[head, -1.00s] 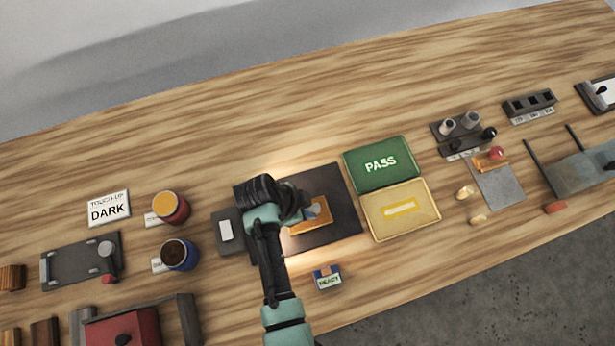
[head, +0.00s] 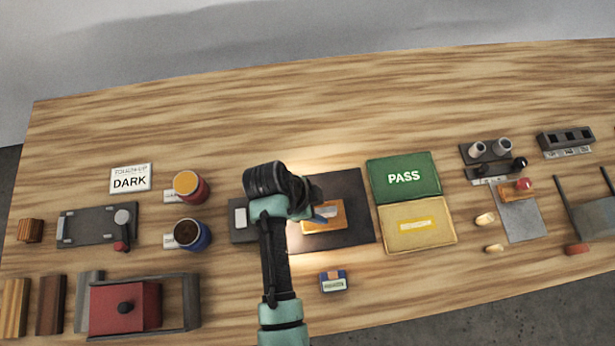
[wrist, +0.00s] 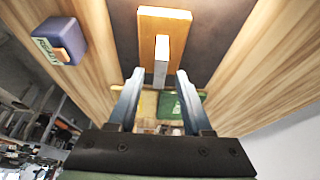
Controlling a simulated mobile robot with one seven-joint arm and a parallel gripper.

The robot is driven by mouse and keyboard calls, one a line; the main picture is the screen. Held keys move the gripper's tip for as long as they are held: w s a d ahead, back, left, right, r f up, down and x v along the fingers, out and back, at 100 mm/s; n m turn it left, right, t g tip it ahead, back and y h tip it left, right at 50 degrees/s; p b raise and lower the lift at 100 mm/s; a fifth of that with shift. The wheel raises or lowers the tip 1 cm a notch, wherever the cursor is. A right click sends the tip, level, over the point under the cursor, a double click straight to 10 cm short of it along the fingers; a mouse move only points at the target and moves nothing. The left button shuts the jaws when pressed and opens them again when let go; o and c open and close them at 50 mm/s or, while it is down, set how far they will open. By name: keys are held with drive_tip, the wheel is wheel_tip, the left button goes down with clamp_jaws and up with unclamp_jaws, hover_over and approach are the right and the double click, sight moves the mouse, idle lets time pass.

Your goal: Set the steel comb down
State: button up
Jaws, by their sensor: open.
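A small grey metal piece, apparently the steel comb (wrist: 161,64), rests against an orange-yellow block in the wrist view. The block (wrist: 165,25) lies on the dark mat (head: 352,187), and it also shows in the head view (head: 336,222). My gripper (wrist: 160,73) is open, with one finger on each side of the comb and a visible gap to both. In the head view my gripper (head: 322,213) is over the block, and my wrist hides part of the block and mat. I cannot make out the comb's teeth.
A green PASS tray (head: 403,166) and a yellow tray (head: 405,239) lie right of the mat. A small blue box (head: 333,287) sits in front. Two paint cans, red (head: 198,190) and blue (head: 203,240), stand to the left. The back of the table is clear.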

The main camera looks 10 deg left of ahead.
drive_tip(key=w+v, duration=0.1)
drive_tip(key=v, duration=0.7)
drive_tip(key=w+r+n+t+y, duration=0.15)
drive_tip(key=w+r+t, duration=0.35)
drive_tip(key=r, duration=0.5)
drive_tip(key=w+a+r+n+t+y, duration=0.1)
drive_tip(key=w+r+n+t, duration=0.2)
drive_tip(key=w+r, duration=0.55)
drive_tip(key=w+r+n+t+y, duration=0.15)
drive_tip(key=w+r+t, duration=0.3)
drive_tip(key=r, duration=0.65)
wheel_tip(320, 180, up, 17)
drive_tip(key=d+n+t, duration=0.2)
drive_tip(key=n+t, duration=0.2)
drive_tip(key=t, duration=0.1)
drive_tip(key=s+d+r+n+t, duration=0.1)
drive_tip(key=s+r+t, duration=0.3)
drive_tip(key=r, duration=0.5)
drive_tip(key=s+d+r+n+t, duration=0.2)
drive_tip(key=s+r+n+t, duration=0.1)
drive_tip(key=s+r, duration=0.6)
drive_tip(key=shift+s+d+r+t, duration=0.2)
drive_tip(key=shift+s+r+t, duration=0.1)
drive_tip(key=shift+r+t, duration=0.5)
